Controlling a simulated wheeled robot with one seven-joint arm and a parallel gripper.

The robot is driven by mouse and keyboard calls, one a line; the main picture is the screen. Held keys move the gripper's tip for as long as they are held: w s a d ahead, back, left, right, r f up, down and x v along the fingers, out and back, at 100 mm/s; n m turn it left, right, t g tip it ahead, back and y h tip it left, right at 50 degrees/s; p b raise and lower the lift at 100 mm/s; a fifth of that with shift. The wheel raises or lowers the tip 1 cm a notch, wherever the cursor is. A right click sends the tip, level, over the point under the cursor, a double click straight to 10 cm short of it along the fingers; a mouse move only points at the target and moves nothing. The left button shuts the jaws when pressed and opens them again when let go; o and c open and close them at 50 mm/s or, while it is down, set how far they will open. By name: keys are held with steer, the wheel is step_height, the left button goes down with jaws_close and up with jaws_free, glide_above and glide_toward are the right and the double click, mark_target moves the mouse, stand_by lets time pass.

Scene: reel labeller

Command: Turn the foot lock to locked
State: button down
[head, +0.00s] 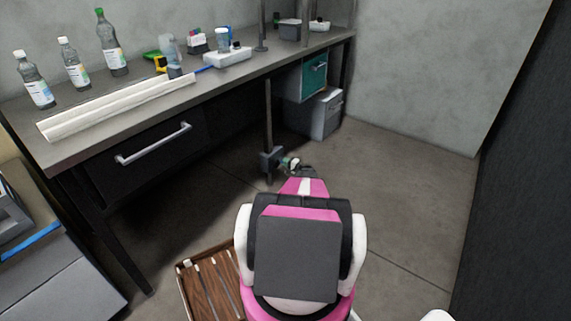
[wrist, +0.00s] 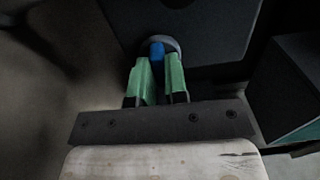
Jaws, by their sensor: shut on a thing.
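The foot lock (head: 270,160) looks like a dark grey block low on a vertical post under the workbench. In the wrist view, a rounded light grey part with a blue piece (wrist: 157,51) sits at the fingertips; I take it as the lock's turning part. My gripper (head: 291,163) reaches the block's right side, mostly hidden behind my arm in the head view. In the wrist view, the green fingers of my gripper (wrist: 160,70) are shut on this part. I cannot tell which way the lock is set.
The workbench (head: 100,135) runs above, with bottles (head: 112,45) and long white strips (head: 120,105) on it. Its drawer handle (head: 153,143) sticks out. A grey box (head: 327,112) stands behind the post. Open floor (head: 405,205) lies to the right.

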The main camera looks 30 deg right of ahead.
steer(key=shift+m, duration=8.6)
steer(key=shift+s+m, duration=0.1)
steer(key=shift+m, duration=0.2)
steer(key=c, duration=1.1)
jaws_free()
steer(key=shift+c, duration=0.2)
